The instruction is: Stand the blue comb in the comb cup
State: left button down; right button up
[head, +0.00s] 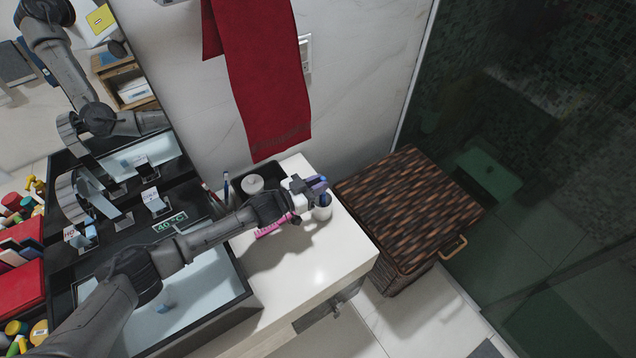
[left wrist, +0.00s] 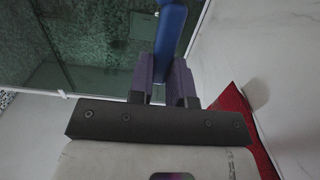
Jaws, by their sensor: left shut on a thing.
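My left gripper (head: 316,187) is over the right part of the white counter and shut on a blue comb. In the left wrist view the comb (left wrist: 171,35) shows as a smooth blue bar between the two purple finger pads of the gripper (left wrist: 168,80). Its teeth do not show there. In the head view most of the comb is hidden by the gripper. My right gripper is not in view.
A pink comb (head: 268,230) lies on the white counter (head: 318,258) beside my arm. A red towel (head: 262,85) hangs above. A wicker hamper (head: 408,205) stands right. The counter's front is clear.

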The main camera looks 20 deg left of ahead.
pick_arm(q)
jog(key=c, duration=1)
grip_release()
jog(key=shift+r, duration=0.1)
jog(key=s+d+r, duration=0.1)
jog(key=d+r, duration=0.2)
jog(key=s+d+r+p, duration=0.1)
jog(key=d+r, duration=0.3)
jog(key=d+r+p, duration=0.1)
jog(key=d+r, duration=0.3)
jog(key=shift+s+d, duration=0.15)
jog(key=shift+s, duration=0.25)
